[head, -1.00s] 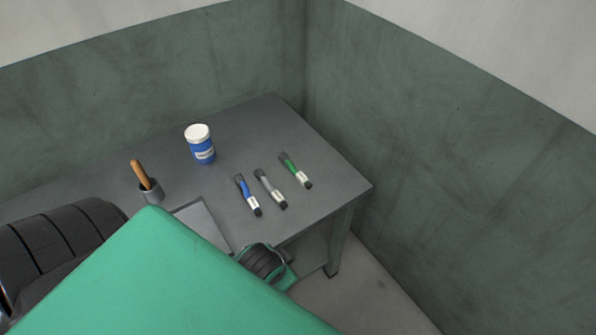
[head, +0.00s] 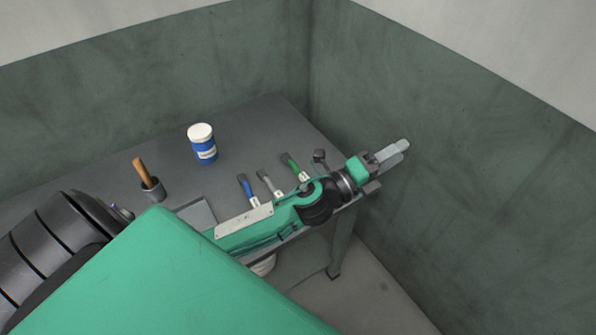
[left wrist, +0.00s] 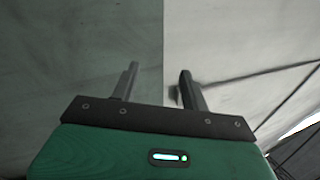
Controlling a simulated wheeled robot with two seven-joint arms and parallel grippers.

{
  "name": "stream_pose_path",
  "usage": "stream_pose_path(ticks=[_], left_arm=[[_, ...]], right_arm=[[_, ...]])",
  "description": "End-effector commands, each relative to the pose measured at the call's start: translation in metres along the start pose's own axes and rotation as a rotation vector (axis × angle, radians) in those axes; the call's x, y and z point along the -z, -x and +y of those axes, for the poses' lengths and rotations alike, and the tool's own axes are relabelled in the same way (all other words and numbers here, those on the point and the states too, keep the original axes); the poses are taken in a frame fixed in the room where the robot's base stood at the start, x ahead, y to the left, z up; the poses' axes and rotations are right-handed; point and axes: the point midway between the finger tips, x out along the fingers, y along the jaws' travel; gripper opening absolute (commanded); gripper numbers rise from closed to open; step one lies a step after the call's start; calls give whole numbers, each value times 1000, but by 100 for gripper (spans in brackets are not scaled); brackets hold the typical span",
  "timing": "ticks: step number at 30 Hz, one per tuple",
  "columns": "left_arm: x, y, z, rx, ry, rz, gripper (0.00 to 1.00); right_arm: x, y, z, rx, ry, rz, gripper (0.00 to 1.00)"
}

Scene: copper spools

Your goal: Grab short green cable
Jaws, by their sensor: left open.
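The short green cable (head: 291,163) lies on the dark grey table (head: 262,124) in the head view, rightmost of three short cables. My left forearm hides its near end. A grey cable (head: 265,178) and a blue cable (head: 244,185) lie to its left, also partly hidden by my arm. My left gripper (head: 396,153) is past the table's right edge in the head view, to the right of the green cable and apart from it. In the left wrist view its two fingers (left wrist: 158,85) are spread, with nothing between them. My right gripper is not in view.
A blue jar with a white lid (head: 202,143) stands left of the cables. A flat grey plate (head: 197,213) lies near the front edge. Green-grey walls meet behind the table.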

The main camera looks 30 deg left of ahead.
Motion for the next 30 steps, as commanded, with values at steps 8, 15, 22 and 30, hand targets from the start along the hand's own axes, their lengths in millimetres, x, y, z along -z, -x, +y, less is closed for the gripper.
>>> stream_pose_path(ticks=[8,15,22,30], left_arm=[[60,-16,-11,277,-716,557,45],[54,14,49,395,-1279,1094,45],[-43,60,111,349,-1663,1690,45],[-170,108,121,160,-1755,2239,45]], right_arm=[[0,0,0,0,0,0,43],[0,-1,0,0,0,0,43],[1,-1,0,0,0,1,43],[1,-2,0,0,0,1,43]])
